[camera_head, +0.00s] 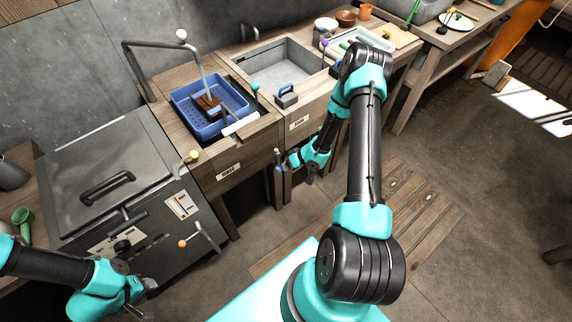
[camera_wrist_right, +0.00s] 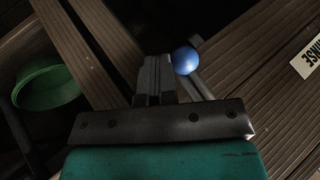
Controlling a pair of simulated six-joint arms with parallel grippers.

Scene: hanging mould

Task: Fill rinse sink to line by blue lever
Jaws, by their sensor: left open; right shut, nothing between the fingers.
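I see no fill line and cannot tell the water level. A blue ball knob (camera_wrist_right: 186,60) on a grey lever shows in the right wrist view, just right of my right gripper's fingers (camera_wrist_right: 155,80). The right gripper (camera_head: 282,163) is shut and empty, low before the front of the sinks. Whether it touches the lever is unclear. My left gripper (camera_head: 142,302) is open at bottom left.
A second grey sink (camera_head: 282,68) adjoins on the right. A green bowl (camera_wrist_right: 48,87) shows in the right wrist view. Floor in front is open.

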